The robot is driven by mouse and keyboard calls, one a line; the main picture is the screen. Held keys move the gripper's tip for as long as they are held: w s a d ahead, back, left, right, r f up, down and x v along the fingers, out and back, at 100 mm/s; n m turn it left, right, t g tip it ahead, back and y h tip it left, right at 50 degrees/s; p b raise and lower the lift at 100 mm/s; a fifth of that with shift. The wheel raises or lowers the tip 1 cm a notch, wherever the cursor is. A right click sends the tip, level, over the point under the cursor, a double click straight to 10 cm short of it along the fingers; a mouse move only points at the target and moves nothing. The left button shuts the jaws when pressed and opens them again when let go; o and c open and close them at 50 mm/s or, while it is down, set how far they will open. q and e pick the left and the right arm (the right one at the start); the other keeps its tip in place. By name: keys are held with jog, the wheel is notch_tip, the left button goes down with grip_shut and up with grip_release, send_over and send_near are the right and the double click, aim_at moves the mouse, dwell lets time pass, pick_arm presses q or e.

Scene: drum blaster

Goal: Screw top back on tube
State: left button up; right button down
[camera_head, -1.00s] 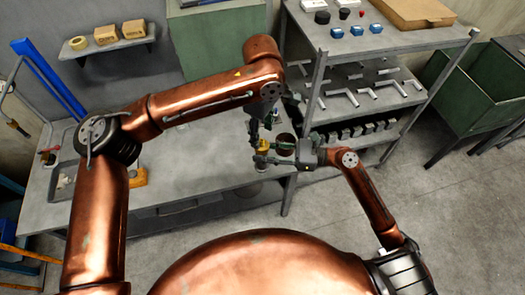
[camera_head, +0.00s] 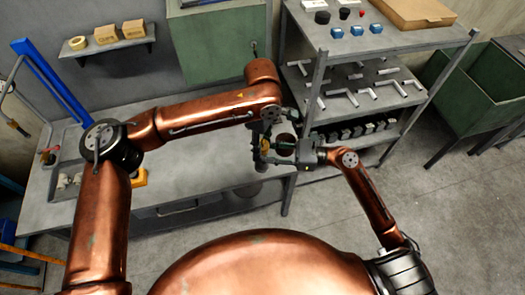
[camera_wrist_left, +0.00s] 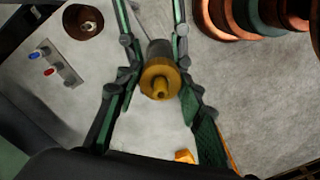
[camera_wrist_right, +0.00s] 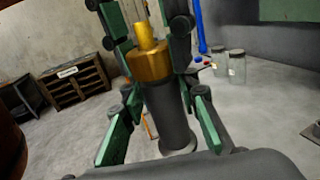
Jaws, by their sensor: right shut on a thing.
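A dark grey tube (camera_wrist_right: 170,115) with a brass top (camera_wrist_right: 152,62) stands between the fingers of my right gripper (camera_wrist_right: 150,45) in the right wrist view. The top has a narrow nozzle and sits at the tube's end; whether it is threaded on cannot be told. My right gripper (camera_head: 284,147) is shut on the tube. My left gripper (camera_head: 265,150) is beside it, above the bench's right end. In the left wrist view its open fingers (camera_wrist_left: 155,55) stand on both sides of the brass top (camera_wrist_left: 159,82), with a gap visible.
The grey bench (camera_head: 200,175) is mostly clear. A yellow object (camera_head: 139,178) lies at its left, near a tray. A metal shelf rack (camera_head: 365,75) with several small parts stands at the right.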

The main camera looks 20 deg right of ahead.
pick_arm(q)
jog(key=c, duration=0.8)
jog(key=m, duration=0.7)
jog(key=shift+m, duration=0.4)
jog(key=m, duration=0.5)
jog(key=shift+m, duration=0.4)
jog(key=m, duration=0.4)
jog(key=shift+w, duration=0.1)
jog(key=m, duration=1.3)
jog(key=shift+m, duration=0.3)
jog(key=m, duration=1.6)
jog(key=shift+d, duration=0.1)
jog(key=m, duration=0.6)
jog(key=shift+m, duration=0.3)
jog(key=o, duration=1.3)
jog(key=shift+f, duration=0.1)
